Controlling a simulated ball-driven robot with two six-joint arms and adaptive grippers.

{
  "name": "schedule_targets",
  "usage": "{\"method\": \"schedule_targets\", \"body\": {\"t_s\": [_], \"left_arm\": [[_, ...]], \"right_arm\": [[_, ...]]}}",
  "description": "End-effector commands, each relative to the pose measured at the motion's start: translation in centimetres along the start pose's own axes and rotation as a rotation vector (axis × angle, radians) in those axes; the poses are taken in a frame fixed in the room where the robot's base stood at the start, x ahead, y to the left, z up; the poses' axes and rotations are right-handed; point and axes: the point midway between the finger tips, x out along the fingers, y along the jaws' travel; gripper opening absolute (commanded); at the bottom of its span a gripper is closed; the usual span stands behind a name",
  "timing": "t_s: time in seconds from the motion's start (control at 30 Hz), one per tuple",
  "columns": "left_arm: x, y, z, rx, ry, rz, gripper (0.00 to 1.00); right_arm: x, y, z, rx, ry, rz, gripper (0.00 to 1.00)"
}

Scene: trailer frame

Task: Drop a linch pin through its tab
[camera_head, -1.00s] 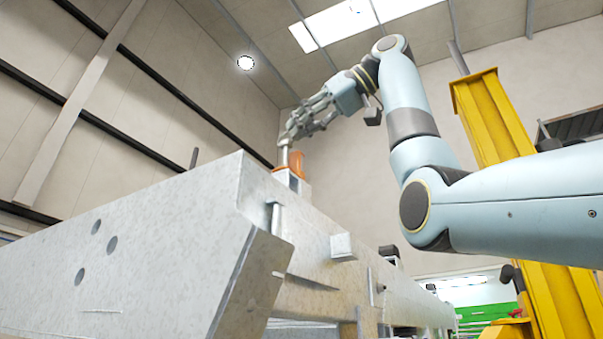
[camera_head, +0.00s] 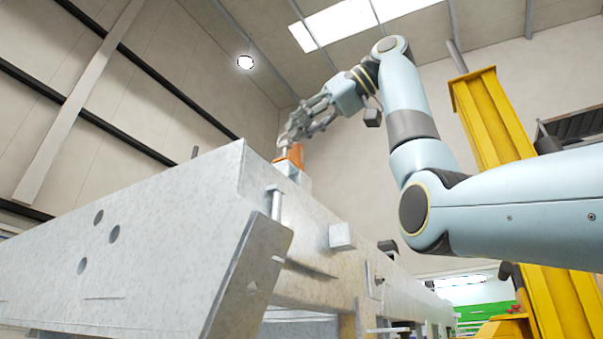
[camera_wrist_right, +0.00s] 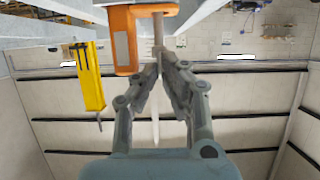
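My right gripper (camera_head: 292,136) is over the far part of the grey trailer frame (camera_head: 160,230), beside a small orange piece (camera_head: 292,154). In the right wrist view its fingertips (camera_wrist_right: 160,63) close from both sides on a slim pale metal pin (camera_wrist_right: 157,32). The pin stands beside the orange piece (camera_wrist_right: 121,42), which has a grey panel; whether they touch I cannot tell. In the head view only a short length of pin shows below the fingers. Any tab hole is hidden. My left gripper is out of view.
A second metal pin (camera_head: 276,203) with a head stands upright at the near corner of the frame. A small block (camera_head: 342,237) sticks out from its side. A yellow post (camera_head: 497,130) rises behind my right arm. The air above the frame is clear.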

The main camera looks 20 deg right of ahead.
Motion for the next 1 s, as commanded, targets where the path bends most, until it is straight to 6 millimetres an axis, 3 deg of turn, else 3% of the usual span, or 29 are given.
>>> {"method": "schedule_targets", "body": {"t_s": [1.0], "left_arm": [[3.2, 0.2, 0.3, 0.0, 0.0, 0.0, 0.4]], "right_arm": [[1.4, 0.0, 3.4, 0.001, 0.0, 0.0, 0.0]]}}
